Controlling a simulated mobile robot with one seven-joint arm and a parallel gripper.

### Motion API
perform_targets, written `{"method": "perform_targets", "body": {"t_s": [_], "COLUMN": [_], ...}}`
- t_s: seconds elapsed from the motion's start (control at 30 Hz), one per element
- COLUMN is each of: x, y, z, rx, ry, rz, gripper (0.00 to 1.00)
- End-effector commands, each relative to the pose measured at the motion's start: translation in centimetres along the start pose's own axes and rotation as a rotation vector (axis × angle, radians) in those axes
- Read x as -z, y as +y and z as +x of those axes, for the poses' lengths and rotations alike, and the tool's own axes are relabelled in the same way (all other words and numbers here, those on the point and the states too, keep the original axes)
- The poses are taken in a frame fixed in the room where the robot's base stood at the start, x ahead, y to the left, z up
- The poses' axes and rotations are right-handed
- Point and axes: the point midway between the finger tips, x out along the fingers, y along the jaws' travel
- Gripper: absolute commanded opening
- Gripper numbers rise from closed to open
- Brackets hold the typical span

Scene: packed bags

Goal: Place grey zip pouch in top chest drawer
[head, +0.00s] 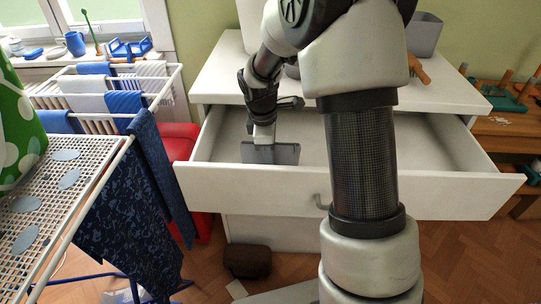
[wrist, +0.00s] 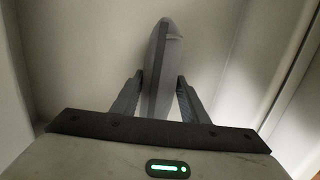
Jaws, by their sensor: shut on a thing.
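The white chest's top drawer (head: 342,200) is pulled open, and its inside looks bare apart from what I hold. The grey zip pouch (head: 270,153) is inside the drawer space, toward the left. In the wrist view the pouch (wrist: 162,66) stands edge-on between the two fingers. My gripper (wrist: 160,88) is shut on it and points down into the drawer; it also shows in the head view (head: 264,138). I cannot tell whether the pouch touches the drawer floor.
A drying rack with blue cloths (head: 125,103) and a perforated board (head: 55,180) stand left. A red object (head: 182,142) is beside the chest. A dark brown bag (head: 247,261) lies on the floor in front. A grey bin (head: 425,35) stands on the chest top. A wooden bench (head: 510,125) is right.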

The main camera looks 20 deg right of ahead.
Motion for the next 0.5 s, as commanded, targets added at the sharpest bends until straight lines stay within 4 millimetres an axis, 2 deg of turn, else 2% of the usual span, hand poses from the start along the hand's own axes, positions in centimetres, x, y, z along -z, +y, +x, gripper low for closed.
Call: {"method": "perform_targets", "body": {"t_s": [0.13,0.17,0.23,0.27,0.5], "x": [0.04,0.04,0.03,0.03,0.03], "y": [-0.05,-0.04,-0.04,-0.04,-0.04], "z": [0.38,0.33,0.3,0.3,0.29], "rx": [0.0,0.0,0.0,0.0,0.0], "ry": [0.0,0.0,0.0,0.0,0.0], "rz": [0.0,0.0,0.0,0.0,0.0], "gripper": [0.0,0.44,0.56,0.59,0.59]}}
